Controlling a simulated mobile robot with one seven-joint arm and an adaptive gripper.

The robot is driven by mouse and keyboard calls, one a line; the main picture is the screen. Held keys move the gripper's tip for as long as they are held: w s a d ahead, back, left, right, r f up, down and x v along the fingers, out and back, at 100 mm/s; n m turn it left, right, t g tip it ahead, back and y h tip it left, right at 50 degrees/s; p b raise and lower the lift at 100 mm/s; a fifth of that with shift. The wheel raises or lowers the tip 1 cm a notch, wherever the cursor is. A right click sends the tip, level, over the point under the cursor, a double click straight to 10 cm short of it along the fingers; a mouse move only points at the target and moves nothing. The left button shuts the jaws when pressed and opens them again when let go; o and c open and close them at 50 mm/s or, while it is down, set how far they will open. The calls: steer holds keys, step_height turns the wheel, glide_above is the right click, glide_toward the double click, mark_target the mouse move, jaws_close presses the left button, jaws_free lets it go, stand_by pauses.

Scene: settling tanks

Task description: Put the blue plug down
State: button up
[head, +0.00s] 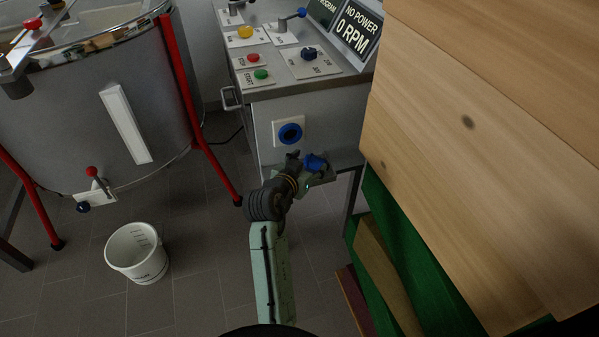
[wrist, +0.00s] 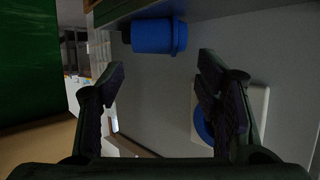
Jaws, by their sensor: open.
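The blue plug (head: 315,162) is low by the front of the grey control cabinet, at my gripper's end. In the wrist view the plug (wrist: 153,36) lies at the top, against a grey-green ledge (wrist: 205,8). My gripper (head: 307,167) is open. In the wrist view its two fingers (wrist: 160,72) are spread wide, and the plug is beyond the tips with a visible gap, not clasped. The blue-ringed socket (head: 290,133) is on the cabinet front just above my gripper. It also shows partly behind the right finger in the wrist view (wrist: 204,125).
The control cabinet (head: 315,85) carries buttons and a display. Stacked wooden boxes (head: 480,130) and a green one (head: 410,255) stand close on the right. A steel tank (head: 75,120) with red legs is left. A white bucket (head: 137,253) stands on the tiled floor.

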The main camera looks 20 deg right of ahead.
steer(key=v, duration=0.6)
steer(key=shift+s+a+b, duration=0.25)
steer(key=shift+s+b, duration=0.05)
steer(key=shift+r, duration=0.15)
